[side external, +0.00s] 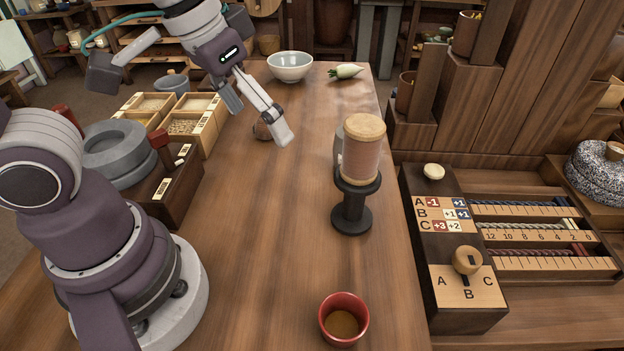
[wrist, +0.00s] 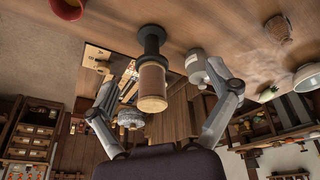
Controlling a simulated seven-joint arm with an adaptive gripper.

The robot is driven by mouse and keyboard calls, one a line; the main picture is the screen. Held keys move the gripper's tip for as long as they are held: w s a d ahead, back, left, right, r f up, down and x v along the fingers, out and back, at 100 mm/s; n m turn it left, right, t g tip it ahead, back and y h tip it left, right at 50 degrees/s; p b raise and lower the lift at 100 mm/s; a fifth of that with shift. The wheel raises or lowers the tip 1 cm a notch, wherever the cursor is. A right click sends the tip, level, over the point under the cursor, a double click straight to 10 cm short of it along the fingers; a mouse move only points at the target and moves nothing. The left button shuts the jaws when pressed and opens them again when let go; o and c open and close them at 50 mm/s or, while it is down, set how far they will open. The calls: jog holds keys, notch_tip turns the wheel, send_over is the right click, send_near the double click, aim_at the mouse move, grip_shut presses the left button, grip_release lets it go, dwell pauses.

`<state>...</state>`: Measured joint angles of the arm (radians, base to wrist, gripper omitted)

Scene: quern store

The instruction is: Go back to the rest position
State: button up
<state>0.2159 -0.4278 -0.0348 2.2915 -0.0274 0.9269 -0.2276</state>
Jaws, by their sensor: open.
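My gripper (side external: 258,122) is raised above the far half of the wooden table (side external: 270,220), its two fingers spread apart with nothing between them. In the wrist view my gripper (wrist: 160,88) also shows its fingers wide, one on each side of the picture. A cork-topped cylinder (side external: 363,150) sits upright on a dark spool-shaped stand (side external: 351,212), to the right of my gripper and apart from it. The wrist view shows this cylinder (wrist: 152,85) upside down. The rest position itself is not marked in either view.
A red cup (side external: 343,318) stands near the front. A pale bowl (side external: 290,66) and a white radish (side external: 345,72) lie at the back. A grey quern (side external: 118,150) and sectioned trays (side external: 185,125) are left. A scale box (side external: 455,250) is right.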

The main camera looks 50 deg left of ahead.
jog(key=shift+t+y, duration=0.3)
jog(key=shift+t, duration=0.5)
jog(key=a, duration=0.1)
jog(key=s+a, duration=0.1)
jog(key=a, duration=0.1)
jog(key=s+a, duration=0.1)
jog(key=shift+s+a+r, duration=0.15)
jog(key=shift+s+r, duration=0.05)
jog(key=shift+s, duration=0.05)
jog(key=shift+o, duration=0.3)
